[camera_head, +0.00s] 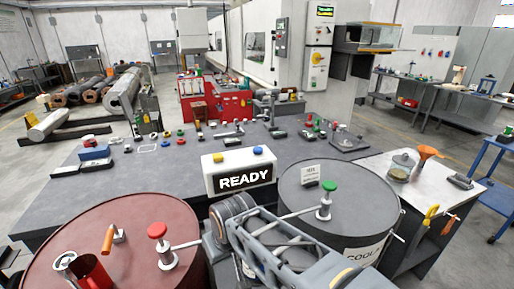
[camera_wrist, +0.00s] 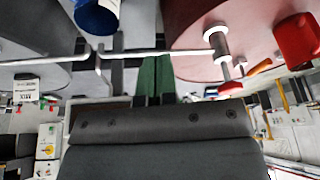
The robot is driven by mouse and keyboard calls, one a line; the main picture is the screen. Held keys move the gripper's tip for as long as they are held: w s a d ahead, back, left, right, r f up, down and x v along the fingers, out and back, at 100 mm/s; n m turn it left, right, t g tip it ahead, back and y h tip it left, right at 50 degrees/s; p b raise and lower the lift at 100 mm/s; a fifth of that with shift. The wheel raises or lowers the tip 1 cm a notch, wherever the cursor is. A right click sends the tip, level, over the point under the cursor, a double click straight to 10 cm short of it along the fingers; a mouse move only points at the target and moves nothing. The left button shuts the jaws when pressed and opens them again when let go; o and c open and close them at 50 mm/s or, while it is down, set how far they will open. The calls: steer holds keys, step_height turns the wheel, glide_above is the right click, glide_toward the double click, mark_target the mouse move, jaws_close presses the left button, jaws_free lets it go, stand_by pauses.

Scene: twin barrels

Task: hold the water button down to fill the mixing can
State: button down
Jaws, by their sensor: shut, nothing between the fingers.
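A white control box (camera_head: 240,176) with a lit READY display stands at the front of the dark bench. On top it has a yellow button (camera_head: 218,157) and a blue button (camera_head: 258,150); I cannot read which is for water. In the wrist view my gripper's green fingers (camera_wrist: 153,80) are together and empty, between the two barrels. A blue cylindrical vessel (camera_wrist: 97,16) shows at the top there; I cannot tell if it is the mixing can.
A red barrel (camera_head: 75,225) with a red-knobbed tap stands left, and a grey coolant barrel (camera_head: 350,200) with a green-knobbed tap right. A red can (camera_head: 90,269) sits on the red barrel. Metal spouts (camera_wrist: 130,52) cross near my fingers. An orange funnel (camera_head: 427,156) stands farther right.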

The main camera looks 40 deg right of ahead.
steer(key=w+d+r+m+t+p, duration=0.1)
steer(key=w+d+r+m+p, duration=0.3)
steer(key=w+r, duration=0.6)
steer(key=w+d+r+m+t+p, duration=0.2)
steer(key=w+d, duration=0.6)
steer(key=d, duration=0.4)
steer(key=w+d+r+m+t+h+p, duration=0.1)
steer(key=w+d+r+m+t+p, duration=0.1)
steer(key=w+d+r+m+p, duration=0.2)
steer(key=w+d+r+p, duration=0.3)
steer(key=w+d+r, duration=0.1)
steer(key=d, duration=0.4)
steer(key=shift+d+r+m+h, duration=0.15)
steer(key=shift+m+h, duration=0.15)
steer(key=shift+s+f, duration=0.1)
steer(key=shift+f, duration=0.1)
steer(key=b, duration=0.4)
glide_above(259, 148)
step_height(259, 148, down, 7)
steer(key=shift+f+b, duration=0.75)
steer(key=shift+b, duration=0.25)
steer(key=shift+s+f, duration=0.1)
steer(key=shift+f, duration=0.05)
steer(key=shift+f+b, duration=0.3)
steer(key=shift+b, duration=0.3)
